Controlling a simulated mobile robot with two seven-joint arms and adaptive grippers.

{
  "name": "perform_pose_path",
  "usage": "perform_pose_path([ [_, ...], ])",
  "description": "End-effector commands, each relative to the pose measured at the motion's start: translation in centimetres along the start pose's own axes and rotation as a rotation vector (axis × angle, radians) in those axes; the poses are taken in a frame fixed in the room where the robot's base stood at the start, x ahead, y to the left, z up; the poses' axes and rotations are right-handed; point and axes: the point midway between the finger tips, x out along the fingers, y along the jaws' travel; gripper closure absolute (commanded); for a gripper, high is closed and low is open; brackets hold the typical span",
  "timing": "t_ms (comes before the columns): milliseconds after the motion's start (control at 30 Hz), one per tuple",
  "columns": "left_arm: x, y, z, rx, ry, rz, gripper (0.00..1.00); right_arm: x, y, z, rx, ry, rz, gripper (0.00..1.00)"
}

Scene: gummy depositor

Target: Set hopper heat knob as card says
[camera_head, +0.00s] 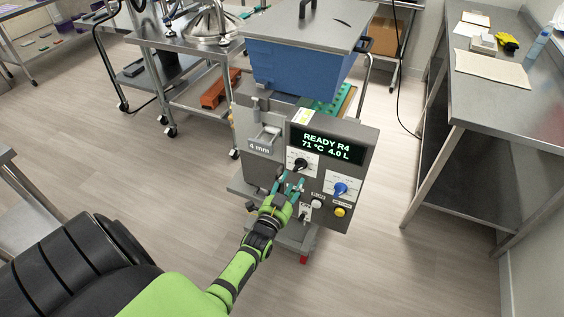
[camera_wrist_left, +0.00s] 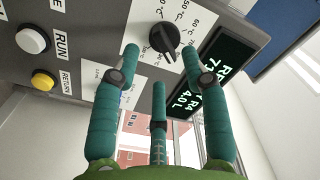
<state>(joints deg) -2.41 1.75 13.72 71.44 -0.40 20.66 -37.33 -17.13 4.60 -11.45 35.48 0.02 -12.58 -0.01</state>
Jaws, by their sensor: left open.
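The depositor's grey control panel (camera_head: 362,143) has a lit display (camera_head: 327,147) reading READY R4, 71 °C, 4.0 L. The black heat knob (camera_head: 300,165) sits below the display on a white dial label. In the left wrist view the black knob (camera_wrist_left: 164,37) is on a scale with several °C marks, just beyond the fingertips. My left gripper (camera_head: 291,184) is open in front of the panel, just below the knob. Its teal fingers (camera_wrist_left: 160,62) are spread and hold nothing; contact with the knob cannot be told. My right gripper is out of view. I cannot tell which paper is the card.
A blue knob (camera_head: 341,188), a white RUN button (camera_wrist_left: 33,39) and a yellow RETURN button (camera_head: 339,212) are close by on the panel. The blue hopper (camera_head: 300,70) is above. A steel bench (camera_head: 490,100) with papers stands at right. Floor in front is clear.

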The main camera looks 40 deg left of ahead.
Motion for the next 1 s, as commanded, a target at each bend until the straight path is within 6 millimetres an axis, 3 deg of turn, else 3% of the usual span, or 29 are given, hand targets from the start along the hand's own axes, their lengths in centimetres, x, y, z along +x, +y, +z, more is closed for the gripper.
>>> perform_pose_path([
  [33,-1.5,0.2,0.1,-0.001,-0.004,0.003,0.55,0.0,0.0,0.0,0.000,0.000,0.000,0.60],
  [200,-5.0,0.1,0.1,0.000,-0.003,0.001,0.55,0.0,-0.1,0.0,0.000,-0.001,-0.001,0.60],
  [400,-7.5,0.0,0.0,0.001,-0.001,0.001,0.55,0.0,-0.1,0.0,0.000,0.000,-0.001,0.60],
  [1000,-8.1,0.0,-0.1,0.001,0.000,0.000,0.55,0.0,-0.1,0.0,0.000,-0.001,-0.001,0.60],
])
